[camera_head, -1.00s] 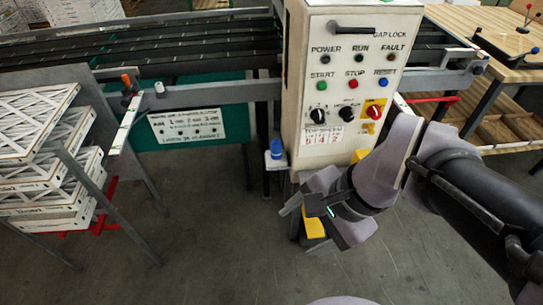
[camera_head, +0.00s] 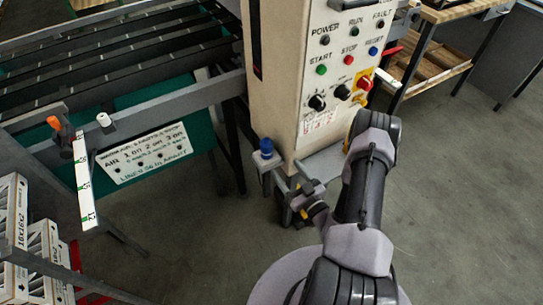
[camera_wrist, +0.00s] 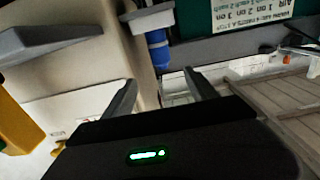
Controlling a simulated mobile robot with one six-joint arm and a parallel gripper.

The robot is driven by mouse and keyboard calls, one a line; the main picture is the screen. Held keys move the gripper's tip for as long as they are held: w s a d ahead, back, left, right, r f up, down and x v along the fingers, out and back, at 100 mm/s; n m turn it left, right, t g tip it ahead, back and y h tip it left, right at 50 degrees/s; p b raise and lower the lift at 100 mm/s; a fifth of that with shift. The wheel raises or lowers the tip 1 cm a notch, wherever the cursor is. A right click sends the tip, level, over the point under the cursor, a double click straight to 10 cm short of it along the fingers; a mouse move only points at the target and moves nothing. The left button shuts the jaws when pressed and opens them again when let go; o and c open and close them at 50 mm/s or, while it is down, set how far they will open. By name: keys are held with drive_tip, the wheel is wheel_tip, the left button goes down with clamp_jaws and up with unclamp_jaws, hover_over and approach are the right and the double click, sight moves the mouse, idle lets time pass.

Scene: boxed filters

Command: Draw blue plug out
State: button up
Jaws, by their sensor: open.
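The blue plug (camera_head: 266,147) stands upright in a small pale bracket (camera_head: 268,165) beside the control cabinet's lower left edge. In the wrist view the blue plug (camera_wrist: 158,50) shows beyond the fingertips, near the middle of the picture and above the gap between them. My gripper (camera_head: 303,198) is low in front of the cabinet, to the right of and below the plug in the head view. In the wrist view my gripper (camera_wrist: 160,88) is open, with its two dark fingers apart and nothing between them.
The control cabinet (camera_head: 290,100) with its buttons and knobs stands close to the plug. A conveyor (camera_head: 130,65) with a white sign (camera_head: 145,152) lies to the left. Boxed filters (camera_head: 40,240) are stacked at lower left. Open floor (camera_head: 190,230) lies in front of the bracket.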

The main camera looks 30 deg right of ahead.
sight(270, 148)
drive_tip(key=w+b, duration=0.1)
drive_tip(key=w, duration=0.3)
drive_tip(key=w+b, duration=0.1)
drive_tip(key=w, duration=0.4)
drive_tip(key=w+b, duration=0.1)
drive_tip(key=w, duration=0.4)
drive_tip(key=shift+a, duration=0.35)
drive_tip(key=shift+c, duration=0.5)
clamp_jaws()
drive_tip(key=shift+r+p, duration=2.45)
drive_tip(key=shift+r, duration=0.4)
wheel_tip(270, 148, up, 9)
drive_tip(key=p, duration=0.7)
drive_tip(key=shift+p, duration=0.35)
